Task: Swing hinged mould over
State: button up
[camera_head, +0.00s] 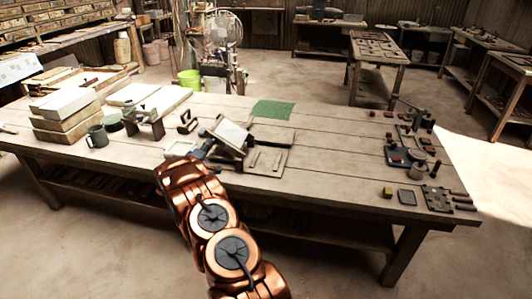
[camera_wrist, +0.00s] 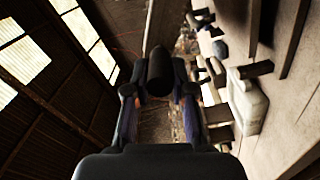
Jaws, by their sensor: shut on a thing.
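The hinged mould stands in the middle of the long wooden table. My gripper (camera_head: 204,150) is at the leaf's lower left side, small and partly hidden by my copper arm. In the wrist view, my gripper (camera_wrist: 160,92) has its fingers closed on a dark rounded handle (camera_wrist: 160,70). The handle's join to the leaf is hard to make out.
A green mat (camera_head: 273,109) lies behind the mould. Small tools and a dark blue plate (camera_head: 405,158) lie at the right. The tabletop between mould and tools is clear.

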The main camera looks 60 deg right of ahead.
jog(key=shift+w+f+b, duration=0.25)
jog(key=shift+w+f, duration=0.05)
jog(key=shift+f, duration=0.85)
jog(key=shift+w+f+b, duration=0.3)
jog(key=shift+f, duration=0.9)
jog(key=shift+w+f+b, duration=0.25)
jog(key=shift+w+f, duration=0.05)
jog(key=shift+f, duration=0.85)
jog(key=shift+w+a+f, duration=0.1)
jog(key=shift+w+f, duration=0.1)
jog(key=shift+f, duration=0.1)
jog(key=o, duration=0.7)
jog(key=shift+w+a, duration=0.1)
jog(key=shift+a, duration=0.1)
jog(key=v, duration=0.8)
